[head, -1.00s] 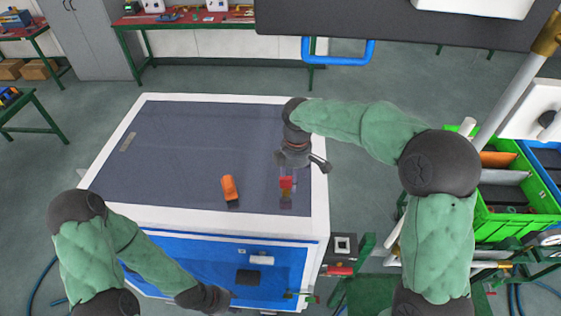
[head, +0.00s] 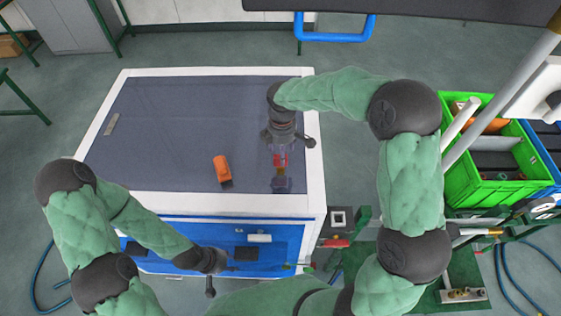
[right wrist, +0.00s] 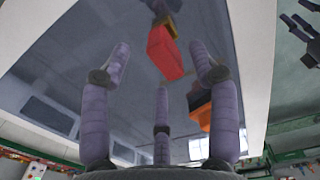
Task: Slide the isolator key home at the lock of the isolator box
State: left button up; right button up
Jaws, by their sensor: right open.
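A small red block (head: 281,160), probably the isolator key, is at the right end of the dark cabinet top, by a small greyish piece (head: 281,185). My right gripper (head: 281,148) points down over it. In the right wrist view the red block (right wrist: 165,52) lies beyond the open, spread fingers (right wrist: 161,95), with no clear contact. A brownish part shows at its far end. An orange block with a dark base (head: 222,170) stands to the left; it also shows in the right wrist view (right wrist: 200,108). My left gripper (head: 210,285) hangs before the blue front; its fingers are unclear. I cannot identify the lock.
The white-rimmed cabinet (head: 200,205) has a mostly clear top with a small plate (head: 111,124) at the left. A red handle (head: 334,243) juts out at its right side. A green crate (head: 460,185) stands at the right.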

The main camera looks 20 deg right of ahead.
jog(key=shift+w+a+f+p, duration=0.1)
jog(key=shift+f+p, duration=0.05)
jog(key=shift+f, duration=0.75)
jog(key=shift+w+a+f+p, duration=0.1)
jog(key=shift+f+p, duration=0.05)
jog(key=shift+f, duration=0.75)
jog(key=shift+s, duration=0.1)
jog(key=shift+c, duration=1.2)
grip_shut()
jog(key=shift+r, duration=0.15)
